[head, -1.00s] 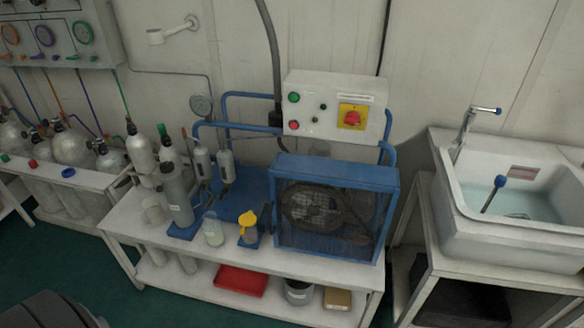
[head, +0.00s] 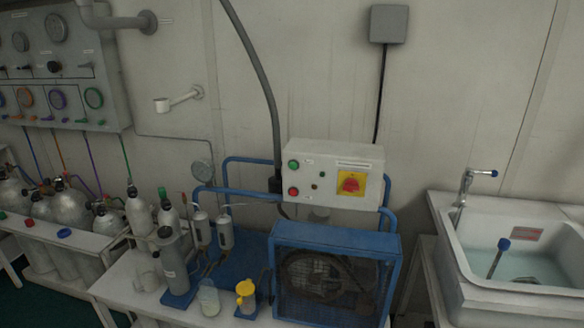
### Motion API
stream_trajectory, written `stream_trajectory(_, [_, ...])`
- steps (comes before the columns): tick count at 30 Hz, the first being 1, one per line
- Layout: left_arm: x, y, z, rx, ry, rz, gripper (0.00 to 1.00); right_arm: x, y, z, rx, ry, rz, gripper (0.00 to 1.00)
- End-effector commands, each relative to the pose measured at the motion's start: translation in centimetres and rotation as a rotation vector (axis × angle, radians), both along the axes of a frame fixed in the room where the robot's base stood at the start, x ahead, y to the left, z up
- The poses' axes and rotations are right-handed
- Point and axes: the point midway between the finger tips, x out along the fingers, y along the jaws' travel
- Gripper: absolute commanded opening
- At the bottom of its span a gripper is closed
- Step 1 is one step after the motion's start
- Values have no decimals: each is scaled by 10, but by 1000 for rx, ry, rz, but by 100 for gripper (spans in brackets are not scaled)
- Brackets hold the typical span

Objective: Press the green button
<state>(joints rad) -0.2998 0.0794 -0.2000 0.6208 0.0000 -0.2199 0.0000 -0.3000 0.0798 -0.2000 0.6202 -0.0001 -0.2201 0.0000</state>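The green button (head: 293,164) is a small round button at the upper left of the white control box (head: 331,153). The box stands above the blue compressor frame (head: 337,234) on the bench. A red button (head: 293,191) sits directly below the green one. A smaller dark green knob or lamp (head: 322,174) is to their right, and a red rotary switch (head: 351,183) on a yellow plate is farther right. Neither of my grippers shows in the head view.
Grey cylinders and a beaker (head: 208,298) stand on the bench left of the compressor. A yellow-topped jar (head: 245,290) is near the bench front. A sink (head: 515,262) is at the right. A gauge panel (head: 62,75) hangs at upper left.

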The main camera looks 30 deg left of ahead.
Motion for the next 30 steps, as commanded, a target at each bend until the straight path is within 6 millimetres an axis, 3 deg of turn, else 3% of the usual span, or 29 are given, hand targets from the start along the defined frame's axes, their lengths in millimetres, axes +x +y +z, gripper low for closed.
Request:
stream_trajectory(9, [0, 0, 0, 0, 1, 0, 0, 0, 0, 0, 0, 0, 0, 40])
stream_trajectory(30, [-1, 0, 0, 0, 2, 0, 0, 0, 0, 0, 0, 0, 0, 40])
